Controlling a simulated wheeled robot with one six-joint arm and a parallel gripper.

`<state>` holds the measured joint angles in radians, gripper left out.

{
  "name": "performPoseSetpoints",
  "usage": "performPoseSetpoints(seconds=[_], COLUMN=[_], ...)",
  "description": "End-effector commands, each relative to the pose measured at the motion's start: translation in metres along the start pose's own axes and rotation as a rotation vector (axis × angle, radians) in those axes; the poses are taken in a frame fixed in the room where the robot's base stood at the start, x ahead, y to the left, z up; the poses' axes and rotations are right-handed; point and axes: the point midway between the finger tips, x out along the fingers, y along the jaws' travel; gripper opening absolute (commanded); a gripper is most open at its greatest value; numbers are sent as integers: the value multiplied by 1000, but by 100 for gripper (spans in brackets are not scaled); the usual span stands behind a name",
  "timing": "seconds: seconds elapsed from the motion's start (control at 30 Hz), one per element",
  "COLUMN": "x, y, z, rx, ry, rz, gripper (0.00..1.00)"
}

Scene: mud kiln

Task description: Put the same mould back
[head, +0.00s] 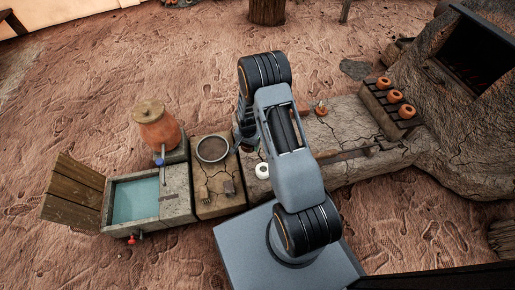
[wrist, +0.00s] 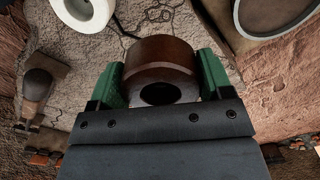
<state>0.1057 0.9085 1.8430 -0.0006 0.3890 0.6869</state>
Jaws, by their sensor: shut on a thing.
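My gripper (wrist: 161,76) is shut on a brown ring-shaped mould (wrist: 160,50) with a dark round hole, one green finger on each side of it. The mould is above cracked clay, but how high cannot be told. A white ring-shaped piece (wrist: 82,12) lies beyond the mould at upper left in the wrist view. It also shows on the clay bench beside my arm in the head view (head: 262,170).
A round sieve-like pan (head: 212,149) sits left of my arm. An orange jar (head: 157,130) and a water trough (head: 109,206) stand farther left. A wooden-handled tool (wrist: 37,85) lies left of my gripper. Several small pots stand on a rack (head: 372,103) by the kiln (head: 440,110).

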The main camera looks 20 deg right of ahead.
Motion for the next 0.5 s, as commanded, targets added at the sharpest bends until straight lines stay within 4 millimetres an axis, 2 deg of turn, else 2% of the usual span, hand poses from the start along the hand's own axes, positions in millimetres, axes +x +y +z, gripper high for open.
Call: performPoseSetpoints(seconds=[0.03,0.07,0.2,0.33,0.5], x=[12,15,38,52,59], y=[3,6,10,14,15], z=[-13,-20,-39,-51,-59], rx=[4,5,0,-1,-3], ry=[2,1,-1,-1,0], rz=[-1,-1,1,1,0], gripper=[38,38,38,38,38])
